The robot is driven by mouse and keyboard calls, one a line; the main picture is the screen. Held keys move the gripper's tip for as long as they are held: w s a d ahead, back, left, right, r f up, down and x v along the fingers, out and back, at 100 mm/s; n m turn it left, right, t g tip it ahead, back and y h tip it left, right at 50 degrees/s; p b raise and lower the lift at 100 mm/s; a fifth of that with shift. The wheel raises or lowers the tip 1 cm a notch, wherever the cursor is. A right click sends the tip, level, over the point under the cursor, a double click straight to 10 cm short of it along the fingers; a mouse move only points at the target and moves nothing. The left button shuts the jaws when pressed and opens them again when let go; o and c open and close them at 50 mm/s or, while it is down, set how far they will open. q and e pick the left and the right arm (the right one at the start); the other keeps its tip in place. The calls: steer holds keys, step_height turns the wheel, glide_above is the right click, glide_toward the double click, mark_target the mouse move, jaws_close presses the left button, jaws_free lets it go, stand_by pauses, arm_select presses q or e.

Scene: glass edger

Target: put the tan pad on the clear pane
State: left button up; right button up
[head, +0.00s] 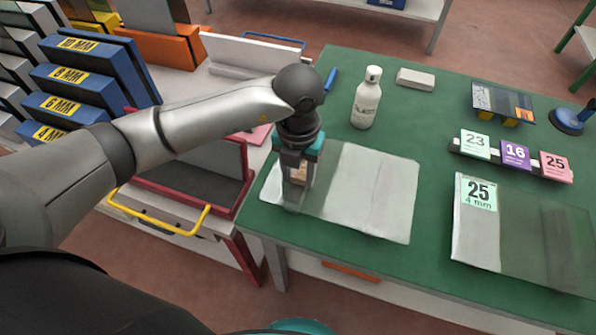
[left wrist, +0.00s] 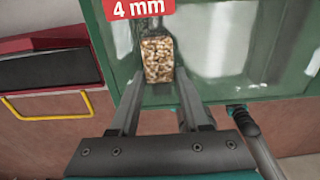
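The tan pad (head: 299,173) is a small speckled cork block between the fingers of my left gripper (head: 296,200). In the left wrist view the pad (left wrist: 157,60) sits between the fingertips (left wrist: 159,78), which appear to press on its two sides. The clear pane (head: 380,190) lies flat at the left front of the green bench, with pale reflections across it. My left gripper is over the pane's left part. The arm and gripper hide some of this part. In the left wrist view the pane (left wrist: 220,45) carries a red 4 mm label. My right gripper is not seen.
A second pane (head: 500,235) labelled 25, 4 mm lies at the right of the bench (head: 440,130). Number cards (head: 514,155), a white bottle (head: 367,98) and a pale block (head: 415,79) stand farther back. A red-framed tray (head: 195,175) with a yellow handle is at left.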

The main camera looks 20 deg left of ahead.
mark_target(298, 177)
arm_select(q)
steer(key=o, duration=0.3)
steer(key=shift+r, duration=0.2)
step_height(298, 177, up, 12)
steer(key=p, duration=0.2)
stand_by(0.4)
